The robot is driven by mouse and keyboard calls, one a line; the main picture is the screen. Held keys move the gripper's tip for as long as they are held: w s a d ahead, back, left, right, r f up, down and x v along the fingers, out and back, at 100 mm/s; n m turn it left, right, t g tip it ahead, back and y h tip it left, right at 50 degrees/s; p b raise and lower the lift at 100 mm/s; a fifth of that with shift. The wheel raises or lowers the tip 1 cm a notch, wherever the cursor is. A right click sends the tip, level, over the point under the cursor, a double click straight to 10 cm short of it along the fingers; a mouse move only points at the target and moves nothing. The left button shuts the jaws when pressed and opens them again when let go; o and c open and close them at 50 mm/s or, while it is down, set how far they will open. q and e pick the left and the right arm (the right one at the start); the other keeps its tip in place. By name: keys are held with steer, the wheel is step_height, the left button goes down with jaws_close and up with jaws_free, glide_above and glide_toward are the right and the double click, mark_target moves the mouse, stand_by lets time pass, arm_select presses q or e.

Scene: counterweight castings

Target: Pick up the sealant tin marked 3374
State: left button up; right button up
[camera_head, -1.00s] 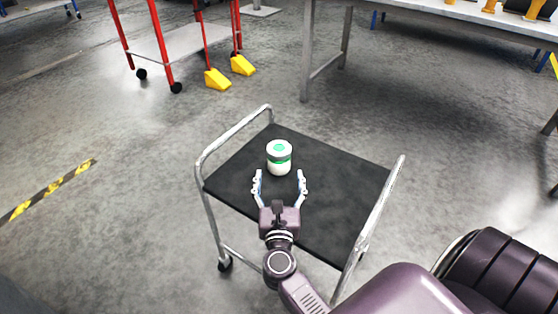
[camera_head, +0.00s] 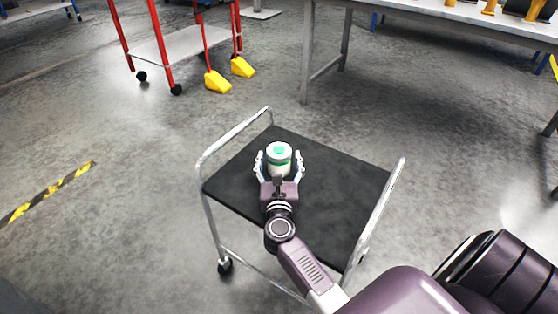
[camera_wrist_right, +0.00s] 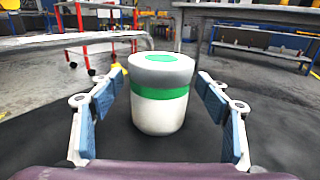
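A white tin with a green band and a green spot on its pale lid (camera_head: 279,157) stands upright on the black top of a metal cart (camera_head: 335,195). No number can be read on it. In the right wrist view the tin (camera_wrist_right: 160,95) stands between the blue-padded fingers of my right gripper (camera_wrist_right: 163,100). A gap shows between each finger and the tin, so the gripper is open around it. In the head view my right gripper (camera_head: 279,166) has a finger on each side of the tin. My left gripper is not in view.
The cart has raised silver rails (camera_head: 232,137) at its left and right sides. The rest of its black top is bare. A red-framed trolley (camera_head: 185,45) and yellow wedges (camera_head: 217,82) stand behind on the floor. A grey table (camera_head: 440,12) is at the back right.

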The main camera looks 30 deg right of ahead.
steer(key=c, duration=1.2)
steer(key=shift+c, duration=0.8)
steer(key=shift+r, duration=0.15)
